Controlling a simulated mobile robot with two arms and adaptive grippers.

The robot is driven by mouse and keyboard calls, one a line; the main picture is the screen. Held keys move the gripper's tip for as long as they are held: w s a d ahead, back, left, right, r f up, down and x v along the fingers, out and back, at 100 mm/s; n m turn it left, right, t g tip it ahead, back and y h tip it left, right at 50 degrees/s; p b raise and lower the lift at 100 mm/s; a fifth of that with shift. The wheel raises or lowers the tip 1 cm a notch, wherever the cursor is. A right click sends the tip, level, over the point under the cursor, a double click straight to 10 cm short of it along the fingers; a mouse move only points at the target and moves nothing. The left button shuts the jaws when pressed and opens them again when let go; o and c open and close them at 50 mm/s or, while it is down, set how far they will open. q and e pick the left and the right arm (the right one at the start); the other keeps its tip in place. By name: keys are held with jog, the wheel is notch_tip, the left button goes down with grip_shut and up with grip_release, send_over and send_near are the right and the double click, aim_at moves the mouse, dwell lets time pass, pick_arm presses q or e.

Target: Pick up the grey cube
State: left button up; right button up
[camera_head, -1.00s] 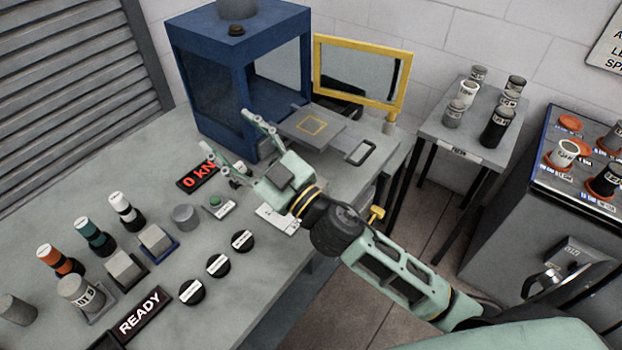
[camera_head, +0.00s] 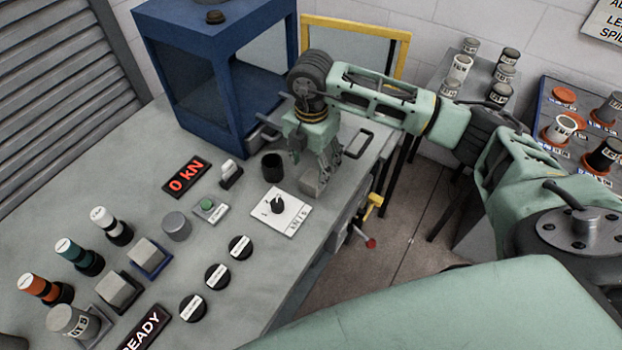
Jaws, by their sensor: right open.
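A small grey cube (camera_head: 312,186) sits on the grey bench near its right edge, just below my right gripper. My right gripper (camera_head: 318,164) points down, open, with its fingers over and around the top of the cube. Whether the fingers touch the cube I cannot tell. The upper part of the cube is partly hidden by the fingers. Two other grey blocks, one on a blue-edged pad (camera_head: 147,254) and one on a dark pad (camera_head: 119,291), stand at the left of the bench. My left gripper is not in view.
A blue cabinet (camera_head: 218,125) stands behind the gripper. A dark cup (camera_head: 272,166), a white dial plate (camera_head: 281,211) and a switch (camera_head: 230,173) lie close by on the left. Several black discs (camera_head: 217,276) line the bench's front edge. A yellow-framed door (camera_head: 399,45) stands behind my arm.

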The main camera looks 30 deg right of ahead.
aim_at(313, 178)
notch_tip(313, 178, down, 6)
jog(key=shift+s+d+r+p, duration=0.1)
jog(key=shift+s+r+p, duration=0.05)
jog(key=shift+p, duration=0.8)
jog(key=shift+f, duration=0.5)
jog(key=c, duration=1.5)
